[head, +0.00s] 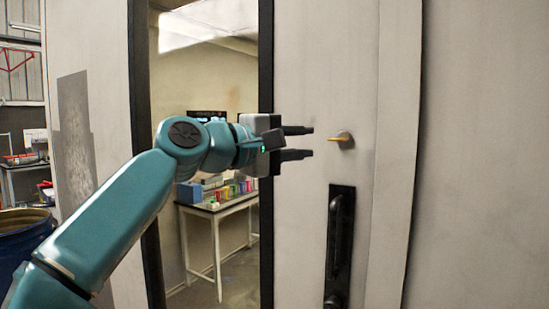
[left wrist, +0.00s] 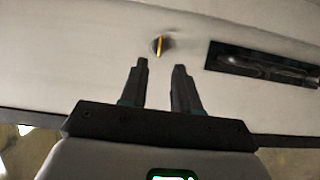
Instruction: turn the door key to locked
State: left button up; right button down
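The door key (head: 341,140) is a small yellow-orange key in a round grey lock on the pale door (head: 310,80). In the head view it points sideways to the left, toward my gripper. In the left wrist view the key (left wrist: 159,46) shows ahead of the fingertips, roughly between their lines. My left gripper (head: 306,142) is open and empty, with its two dark fingers one above the other, a little left of the key and apart from it. My right gripper is in neither view.
A blue drum (head: 22,240) stands at lower left.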

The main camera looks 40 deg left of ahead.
pick_arm(q)
jog(key=s, duration=0.3)
jog(key=s+a+b, duration=0.1)
jog(key=s, duration=0.1)
jog(key=shift+s, duration=0.3)
